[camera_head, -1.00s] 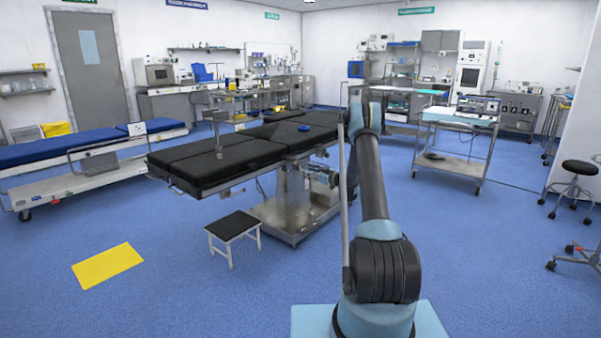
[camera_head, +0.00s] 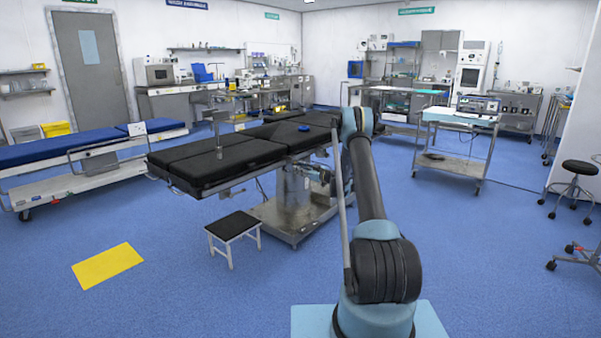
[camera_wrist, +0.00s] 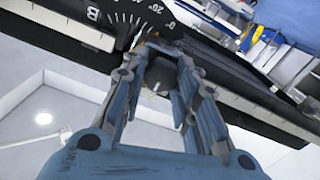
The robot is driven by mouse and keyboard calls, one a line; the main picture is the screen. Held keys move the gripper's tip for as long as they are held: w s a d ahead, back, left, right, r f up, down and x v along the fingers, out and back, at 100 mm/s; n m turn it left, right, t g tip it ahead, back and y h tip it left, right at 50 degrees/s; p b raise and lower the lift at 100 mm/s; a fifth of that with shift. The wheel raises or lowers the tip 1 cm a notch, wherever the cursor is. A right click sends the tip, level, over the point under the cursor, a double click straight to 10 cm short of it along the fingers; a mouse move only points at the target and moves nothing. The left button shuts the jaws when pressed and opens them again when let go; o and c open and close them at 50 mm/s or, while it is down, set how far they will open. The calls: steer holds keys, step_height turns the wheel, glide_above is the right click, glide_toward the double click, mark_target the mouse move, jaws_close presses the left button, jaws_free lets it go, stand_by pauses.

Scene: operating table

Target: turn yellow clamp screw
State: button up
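In the wrist view the two fingers of my gripper (camera_wrist: 158,62) stand apart on either side of a dark, blocky knob (camera_wrist: 160,74). A small yellowish patch (camera_wrist: 152,38) shows just beyond the knob, partly hidden by it and the fingers; I cannot tell if it is the yellow clamp screw. A black dial (camera_wrist: 128,14) with white marks, a "B" and "20°" lies just beyond the fingertips. I cannot tell whether the fingers touch the knob. In the head view my gripper is hidden behind my arm, near the black operating table (camera_head: 225,165).
Dark rails with pale edges (camera_wrist: 250,100) run diagonally beside the fingers. A step stool (camera_head: 233,226) stands before the operating table. A blue-topped stretcher (camera_head: 70,150) is at left and an instrument cart (camera_head: 455,120) at right.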

steer(key=shift+m, duration=0.4)
steer(key=n, duration=3.2)
steer(key=shift+d+f+n, duration=0.1)
steer(key=shift+f+n, duration=0.25)
steer(key=shift+n, duration=0.05)
stand_by(0.3)
stand_by(0.4)
steer(key=o, duration=1.1)
steer(key=shift+c, duration=0.2)
